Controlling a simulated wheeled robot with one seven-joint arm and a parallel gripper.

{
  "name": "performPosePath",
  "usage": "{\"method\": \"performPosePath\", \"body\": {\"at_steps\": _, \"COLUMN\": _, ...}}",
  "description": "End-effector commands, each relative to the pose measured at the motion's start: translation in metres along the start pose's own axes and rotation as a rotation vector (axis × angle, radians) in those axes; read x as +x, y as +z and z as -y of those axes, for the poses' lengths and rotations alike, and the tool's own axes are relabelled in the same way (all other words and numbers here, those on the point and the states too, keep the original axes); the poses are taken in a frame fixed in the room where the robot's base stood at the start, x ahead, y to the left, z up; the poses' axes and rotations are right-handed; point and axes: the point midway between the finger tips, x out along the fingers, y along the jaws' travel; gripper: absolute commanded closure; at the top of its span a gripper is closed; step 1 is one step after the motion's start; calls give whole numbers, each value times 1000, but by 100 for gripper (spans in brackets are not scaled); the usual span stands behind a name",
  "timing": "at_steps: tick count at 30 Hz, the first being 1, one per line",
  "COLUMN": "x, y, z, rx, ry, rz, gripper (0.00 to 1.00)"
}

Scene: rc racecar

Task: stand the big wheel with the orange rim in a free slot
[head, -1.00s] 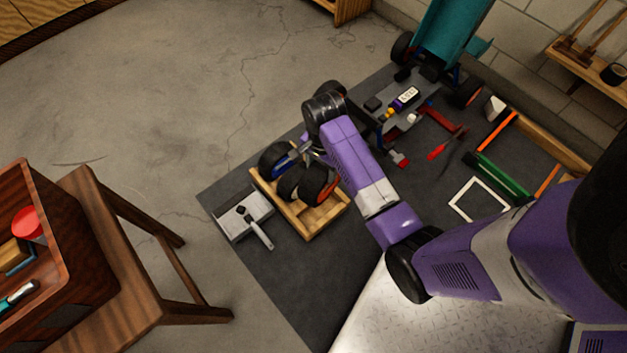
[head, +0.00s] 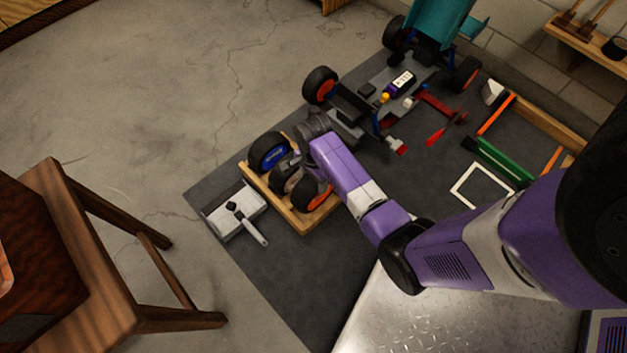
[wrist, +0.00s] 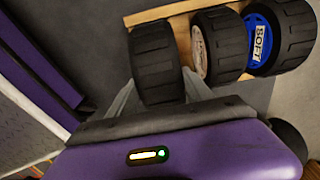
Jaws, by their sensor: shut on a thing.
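The big wheel with the orange rim (head: 312,194) stands upright at the right end of the wooden rack (head: 301,229). Its black tread shows in the wrist view (wrist: 156,58), between the two fingers of my gripper (wrist: 163,92). My gripper is shut on this wheel. A wheel with a blue rim (head: 268,153) stands at the rack's left end, marked SOFT in the wrist view (wrist: 262,42). A wheel with a pale rim (wrist: 221,45) stands between them. I cannot tell whether the orange-rimmed wheel rests on the rack's bottom. In the head view my arm partly hides the rack.
The racecar (head: 400,90) stands on the dark mat behind the rack. A wooden stool (head: 110,260) is at the lower left. Red tools (head: 438,104) and a white frame (head: 481,187) lie to the right.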

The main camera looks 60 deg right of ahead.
Motion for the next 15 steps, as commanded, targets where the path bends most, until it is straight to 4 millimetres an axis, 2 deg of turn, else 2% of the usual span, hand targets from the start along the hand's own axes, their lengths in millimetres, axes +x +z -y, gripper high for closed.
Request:
{"method": "performPosePath", "body": {"at_steps": 7, "x": 16, "y": 0, "z": 1, "rx": 0, "ry": -1, "rz": 0, "gripper": 100}}
{"method": "performPosePath", "body": {"at_steps": 12, "x": 43, "y": 0, "z": 1, "rx": 1, "ry": 0, "rz": 0, "gripper": 100}}
{"method": "performPosePath", "body": {"at_steps": 15, "x": 51, "y": -1, "z": 1, "rx": 1, "ry": -2, "rz": 0, "gripper": 100}}
